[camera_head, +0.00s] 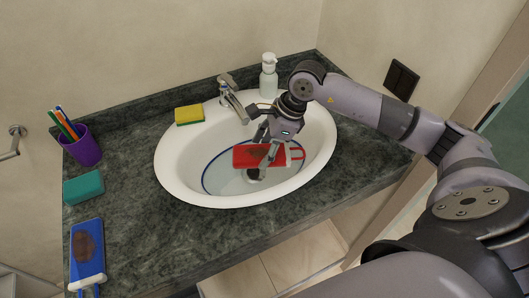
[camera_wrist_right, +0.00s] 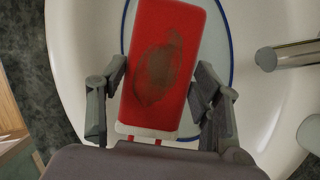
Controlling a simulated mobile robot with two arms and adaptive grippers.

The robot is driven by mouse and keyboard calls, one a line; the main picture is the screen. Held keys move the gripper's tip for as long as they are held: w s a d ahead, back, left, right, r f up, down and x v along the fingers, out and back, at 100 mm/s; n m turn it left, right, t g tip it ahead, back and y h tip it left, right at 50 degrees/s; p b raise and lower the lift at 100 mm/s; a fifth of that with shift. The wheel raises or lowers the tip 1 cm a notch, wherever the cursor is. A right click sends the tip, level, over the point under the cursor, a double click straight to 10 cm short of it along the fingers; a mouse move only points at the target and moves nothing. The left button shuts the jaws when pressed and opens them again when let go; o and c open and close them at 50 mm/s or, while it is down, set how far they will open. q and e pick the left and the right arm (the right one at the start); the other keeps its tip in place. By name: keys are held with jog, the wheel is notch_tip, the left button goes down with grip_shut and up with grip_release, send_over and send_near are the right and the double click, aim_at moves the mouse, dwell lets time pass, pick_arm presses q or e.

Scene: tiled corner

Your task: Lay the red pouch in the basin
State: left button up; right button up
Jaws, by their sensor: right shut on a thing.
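The red pouch (camera_head: 245,156) has a dark brownish patch, a white band and a red loop at one end. It is over the inside of the white oval basin (camera_head: 170,166). My right gripper (camera_head: 266,146) is shut on the pouch. In the right wrist view the pouch (camera_wrist_right: 163,25) lies between the two fingers of the gripper (camera_wrist_right: 160,80). A blue ring line runs around the basin's floor, partly hidden by the pouch. I cannot tell whether the pouch touches the basin floor. My left gripper is not in view.
A chrome tap (camera_head: 233,103) rises behind the basin, close to my right gripper. A yellow-green sponge (camera_head: 189,115) and a white soap dispenser (camera_head: 269,76) stand near the back. A purple cup (camera_head: 83,150), a teal block (camera_head: 83,187) and a blue pouch (camera_head: 87,262) are at left.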

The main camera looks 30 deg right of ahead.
notch_tip(320, 180, down, 4)
jog(key=shift+r+p, duration=0.25)
jog(key=shift+p, duration=0.1)
jog(key=shift+f+b, duration=0.6)
jog(key=shift+b, duration=0.2)
jog(key=o, duration=1.2)
jog(key=shift+r, duration=0.15)
